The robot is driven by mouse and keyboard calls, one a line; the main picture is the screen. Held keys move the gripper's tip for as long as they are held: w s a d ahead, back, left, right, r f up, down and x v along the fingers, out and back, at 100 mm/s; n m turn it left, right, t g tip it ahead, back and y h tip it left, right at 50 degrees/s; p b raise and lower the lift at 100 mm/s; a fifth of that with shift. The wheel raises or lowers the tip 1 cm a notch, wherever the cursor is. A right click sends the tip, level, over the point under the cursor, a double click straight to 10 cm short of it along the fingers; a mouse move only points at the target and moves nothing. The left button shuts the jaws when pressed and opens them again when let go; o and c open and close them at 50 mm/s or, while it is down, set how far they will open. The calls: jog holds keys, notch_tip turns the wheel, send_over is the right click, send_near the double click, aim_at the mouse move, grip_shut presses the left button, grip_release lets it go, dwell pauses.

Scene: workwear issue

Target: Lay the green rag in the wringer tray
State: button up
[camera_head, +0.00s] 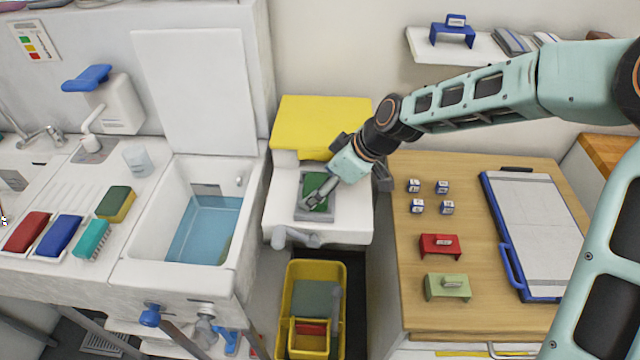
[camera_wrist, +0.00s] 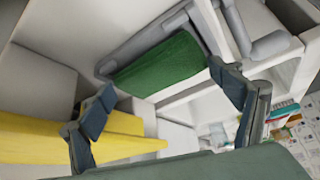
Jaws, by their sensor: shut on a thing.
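The green rag (camera_head: 317,182) is a small dark green block-like piece at the grey wringer tray (camera_head: 300,208), on the white unit in the middle of the head view. In the wrist view the rag (camera_wrist: 165,64) spans the space between my two fingertips, with the grey tray's rim (camera_wrist: 140,42) beside it. My gripper (camera_head: 319,191) reaches down over the tray from the upper right and is shut on the rag. The gripper (camera_wrist: 165,88) also shows in the wrist view, its fingers wide apart at the rag's ends. I cannot tell whether the rag rests on the tray floor.
A yellow panel (camera_head: 318,125) stands behind the tray. A water-filled sink (camera_head: 205,230) is to the left, with red, blue and teal brushes and a sponge beyond it. A yellow bucket (camera_head: 288,318) stands below. The wooden table (camera_head: 420,330) at right holds blocks and a clipboard.

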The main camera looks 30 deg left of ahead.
jog(key=shift+f, duration=0.15)
jog(key=shift+f, duration=0.15)
jog(key=o, duration=1)
jog(key=v, duration=1.2)
jog(key=shift+r, duration=0.2)
